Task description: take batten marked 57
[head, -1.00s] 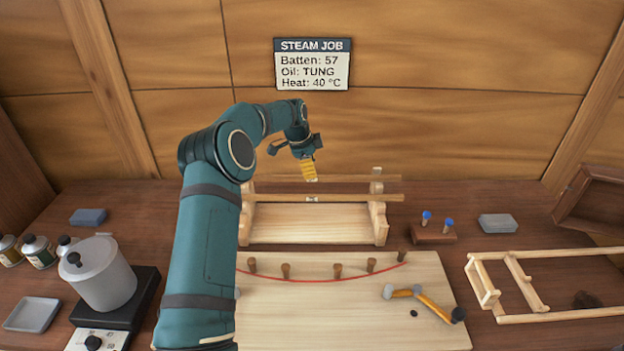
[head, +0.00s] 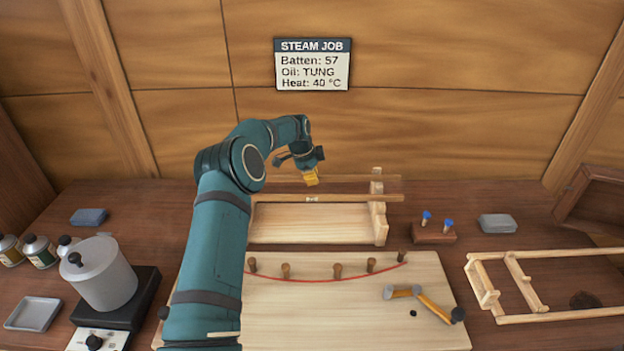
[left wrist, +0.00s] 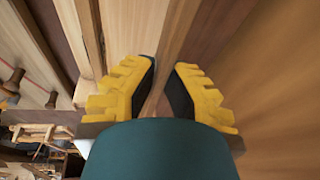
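The rear batten (head: 365,178) and the front batten (head: 365,198) lie across a wooden rack (head: 378,215). The front batten has a small pale mark near its middle, too small to read. No number shows on the rear batten. My left gripper (head: 311,179) points down at the rear batten, near its middle. In the left wrist view a batten (left wrist: 178,30) runs between the dark pads of my left gripper (left wrist: 165,75). The gap is narrow; whether both pads press on the wood is unclear. My right gripper is out of view.
A wall card (head: 312,64) reads Batten: 57, Oil: TUNG, Heat: 40 °C. A pot (head: 98,275) stands left, a wooden frame (head: 520,285) right.

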